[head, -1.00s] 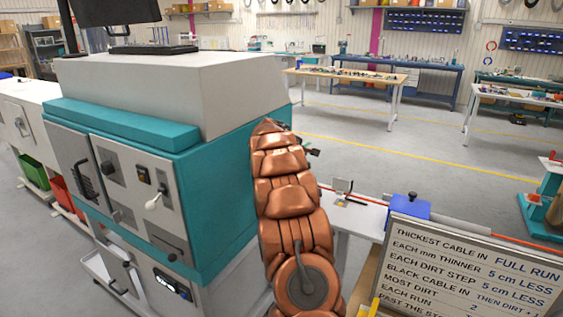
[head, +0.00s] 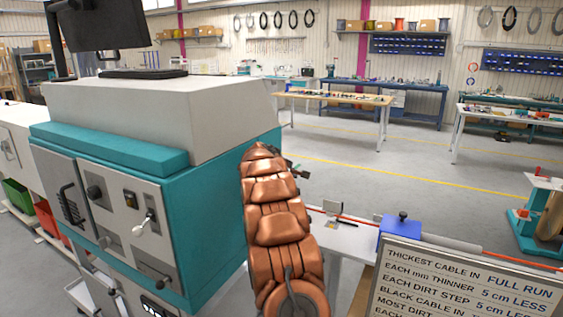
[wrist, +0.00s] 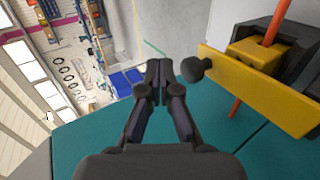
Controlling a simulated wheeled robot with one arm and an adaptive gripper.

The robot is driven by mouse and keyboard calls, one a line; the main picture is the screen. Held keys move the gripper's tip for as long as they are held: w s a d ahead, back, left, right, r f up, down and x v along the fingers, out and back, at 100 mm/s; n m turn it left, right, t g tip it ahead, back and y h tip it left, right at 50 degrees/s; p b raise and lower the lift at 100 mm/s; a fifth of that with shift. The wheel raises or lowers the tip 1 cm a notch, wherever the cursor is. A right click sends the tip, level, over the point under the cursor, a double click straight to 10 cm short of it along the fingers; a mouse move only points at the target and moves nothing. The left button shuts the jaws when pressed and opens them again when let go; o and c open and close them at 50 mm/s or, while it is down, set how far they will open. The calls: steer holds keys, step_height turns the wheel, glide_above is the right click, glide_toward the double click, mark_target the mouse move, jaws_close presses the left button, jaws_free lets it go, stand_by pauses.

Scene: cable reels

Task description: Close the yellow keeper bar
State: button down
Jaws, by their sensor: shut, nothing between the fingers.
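The yellow keeper bar (wrist: 262,92) is at the right of the wrist view, a flat bar slanting down to the right. A black knob (wrist: 195,69) sits at its left end. Behind the bar, an orange cable (wrist: 274,22) runs through a yellow block (wrist: 258,50) in a dark housing. My gripper (wrist: 158,66) is shut and empty, just left of the knob, with a small gap in the picture. Whether it touches the knob in depth I cannot tell. In the head view my copper-coloured arm hides the keeper bar and most of the gripper.
A teal and white machine cabinet (head: 205,215) stands close on the left of my arm. A blue clamp block (head: 400,232) and a lettered sign (head: 465,285) stand at the right. Open floor (head: 400,190) lies behind, before the workbenches.

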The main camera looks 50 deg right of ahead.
step_height(320, 180, up, 13)
steer(key=shift+p, duration=0.3)
stand_by(0.4)
steer(key=shift+r, duration=0.15)
